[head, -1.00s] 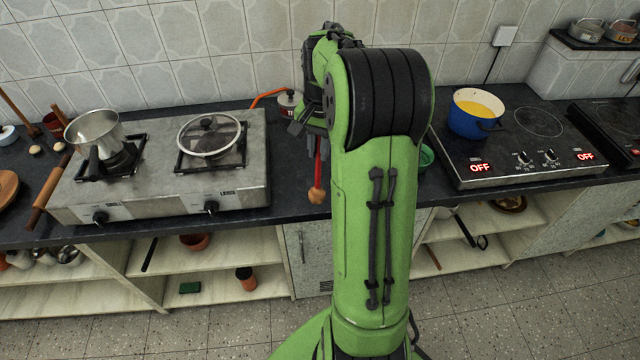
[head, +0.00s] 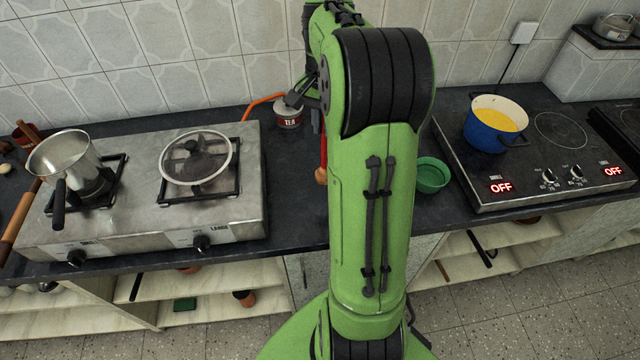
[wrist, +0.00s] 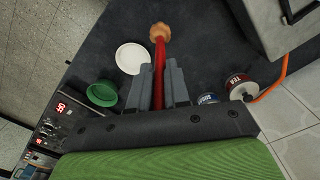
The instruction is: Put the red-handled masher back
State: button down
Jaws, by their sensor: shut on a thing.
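The masher's red handle (wrist: 159,52) runs between the two grey fingers of my gripper (wrist: 159,68), which is shut on it. A light wooden knob sits at the handle's far end in the wrist view. In the head view the red handle (head: 323,150) hangs down beside my arm, with the knob low over the dark counter. I cannot tell whether the knob touches the counter. My gripper is mostly hidden behind my arm there. The masher's mashing end is not visible in either view.
A white round dish (wrist: 132,58) and a green bowl (head: 432,174) stand close by. A TEA tin (head: 288,112) and another tin (wrist: 208,99) stand near the wall. A gas stove (head: 140,190) is left, with a pan and lid; a hob with a blue pot (head: 495,124) is right.

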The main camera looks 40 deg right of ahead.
jog(key=b, duration=0.3)
send_over(324, 172)
jog(key=f, duration=0.9)
jog(key=shift+w+d+f, duration=0.15)
jog(key=shift+w+f, duration=0.05)
jog(key=shift+f, duration=0.35)
jog(key=c, duration=1.1)
grip_release()
